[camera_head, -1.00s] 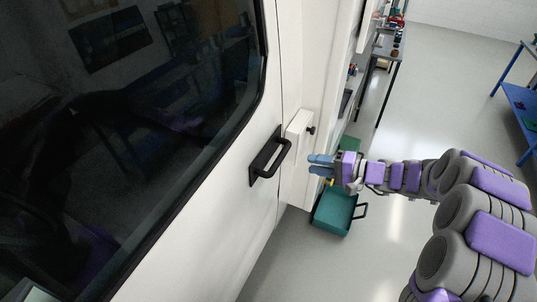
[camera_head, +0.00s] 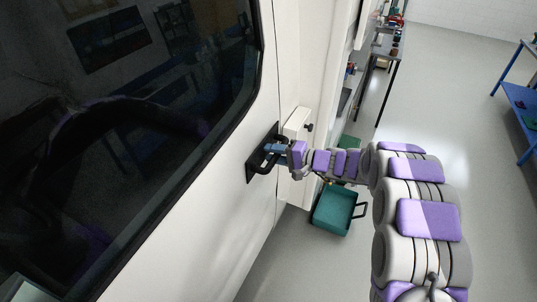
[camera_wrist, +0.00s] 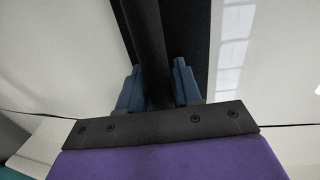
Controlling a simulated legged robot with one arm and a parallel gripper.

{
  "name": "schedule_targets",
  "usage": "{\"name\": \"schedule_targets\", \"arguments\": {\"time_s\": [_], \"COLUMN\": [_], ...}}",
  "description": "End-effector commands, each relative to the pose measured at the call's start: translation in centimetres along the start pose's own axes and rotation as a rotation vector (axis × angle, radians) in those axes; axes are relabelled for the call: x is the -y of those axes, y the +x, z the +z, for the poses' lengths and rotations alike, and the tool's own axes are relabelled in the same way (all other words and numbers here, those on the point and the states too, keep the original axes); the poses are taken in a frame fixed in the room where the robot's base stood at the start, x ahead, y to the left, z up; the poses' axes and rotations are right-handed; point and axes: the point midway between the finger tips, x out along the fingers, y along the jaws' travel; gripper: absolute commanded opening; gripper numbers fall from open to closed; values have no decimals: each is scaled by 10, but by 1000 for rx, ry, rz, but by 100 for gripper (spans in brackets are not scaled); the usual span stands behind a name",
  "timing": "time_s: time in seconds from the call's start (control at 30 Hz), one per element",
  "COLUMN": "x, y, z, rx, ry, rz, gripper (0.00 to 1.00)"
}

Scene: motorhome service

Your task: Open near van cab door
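The near van cab door (camera_head: 205,205) is a white panel with a large dark window (camera_head: 130,120). It looks shut. Its black bar handle (camera_head: 254,167) stands out from a dark backing plate near the door's right edge. My gripper (camera_head: 276,149) is at the handle, its blue fingers reaching over the bar. In the wrist view, the black handle bar (camera_wrist: 145,35) runs between the two blue fingers of my gripper (camera_wrist: 158,88), with one finger on each side. I cannot tell whether the fingers press on it. My arm partly hides the area right of the handle.
A white box with a black knob (camera_head: 297,122) is just right of the door seam. A teal open bin (camera_head: 333,212) stands on the floor below my forearm. A workbench (camera_head: 390,45) is behind, and a blue rack (camera_head: 520,100) is at right. The grey floor between is clear.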

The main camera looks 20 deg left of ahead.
Motion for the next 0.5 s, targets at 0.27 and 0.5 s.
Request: {"name": "schedule_targets", "arguments": {"time_s": [0.27, 0.5], "x": [-2, -3], "y": [20, 24], "z": [2, 2], "rx": [1, 1], "ry": [1, 1], "rz": [10, 14], "gripper": [34, 24]}}
